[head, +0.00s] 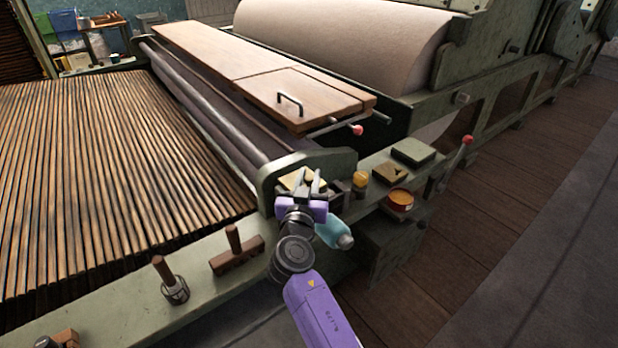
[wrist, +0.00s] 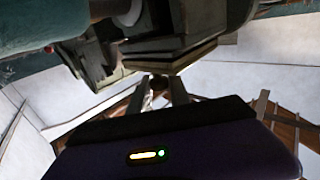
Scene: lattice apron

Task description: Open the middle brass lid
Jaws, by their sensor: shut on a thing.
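My gripper (head: 309,181) is over the near end of the machine's side rail in the head view. A small yellowish, brass-looking plate (head: 295,179) lies just left of the fingers, tilted. Dark open-looking compartments (head: 334,193) are just right of them. My fingers and wrist hide part of this spot. I cannot tell which lid is the middle one, or whether the held thing belongs to it.
A teal bottle-like thing (head: 335,235) is close to my wrist. Right of the gripper are a yellow-topped jar (head: 360,181), an orange tin (head: 400,198), a brown block (head: 389,173) and a red-knobbed lever (head: 459,155). A dark brush-like tool (head: 236,254) lies left on the rail.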

